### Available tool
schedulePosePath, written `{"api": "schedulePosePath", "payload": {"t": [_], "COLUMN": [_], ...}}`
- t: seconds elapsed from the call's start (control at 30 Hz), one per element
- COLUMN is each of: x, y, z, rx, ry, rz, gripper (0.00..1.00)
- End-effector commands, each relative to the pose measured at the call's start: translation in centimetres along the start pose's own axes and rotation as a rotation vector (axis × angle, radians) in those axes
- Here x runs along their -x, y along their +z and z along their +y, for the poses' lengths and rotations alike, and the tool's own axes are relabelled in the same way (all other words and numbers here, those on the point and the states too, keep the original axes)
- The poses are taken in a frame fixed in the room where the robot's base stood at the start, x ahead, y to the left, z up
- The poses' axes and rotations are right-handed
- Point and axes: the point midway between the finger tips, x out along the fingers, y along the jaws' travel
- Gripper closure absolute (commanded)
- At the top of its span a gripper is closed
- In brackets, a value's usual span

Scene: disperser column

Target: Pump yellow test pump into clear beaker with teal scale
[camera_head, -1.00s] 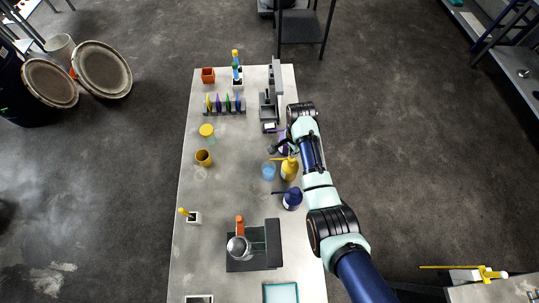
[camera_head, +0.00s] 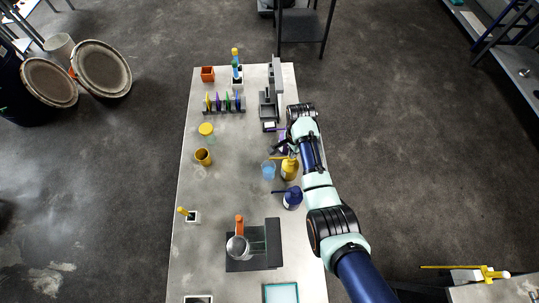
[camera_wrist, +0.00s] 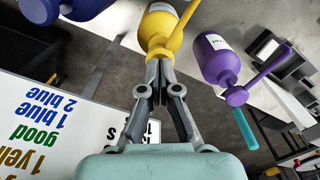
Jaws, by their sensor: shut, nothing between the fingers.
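My gripper (camera_head: 291,153) is at the top of the yellow pump. In the wrist view my gripper (camera_wrist: 159,66) has its fingertips together, with nothing between them, right at the head of the yellow pump (camera_wrist: 158,40). I cannot tell whether they touch it. The beaker does not show clearly in the wrist view.
A purple pump bottle (camera_wrist: 216,60) stands close on one side and a blue pump bottle (camera_head: 292,199) on the other. A dark stand with a metal vessel (camera_head: 238,248) is nearer.

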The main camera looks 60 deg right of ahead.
Motion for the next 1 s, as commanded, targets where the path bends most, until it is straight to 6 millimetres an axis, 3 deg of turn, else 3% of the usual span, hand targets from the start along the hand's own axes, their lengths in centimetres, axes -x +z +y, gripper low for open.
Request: {"api": "schedulePosePath", "payload": {"t": [0.6, 1.0], "x": [-2.4, -1.2], "y": [0.0, 0.0], "z": [0.0, 0.1], "rx": [0.000, 0.000], "ry": [0.001, 0.001], "rz": [0.000, 0.000], "gripper": [1.00, 1.00]}}
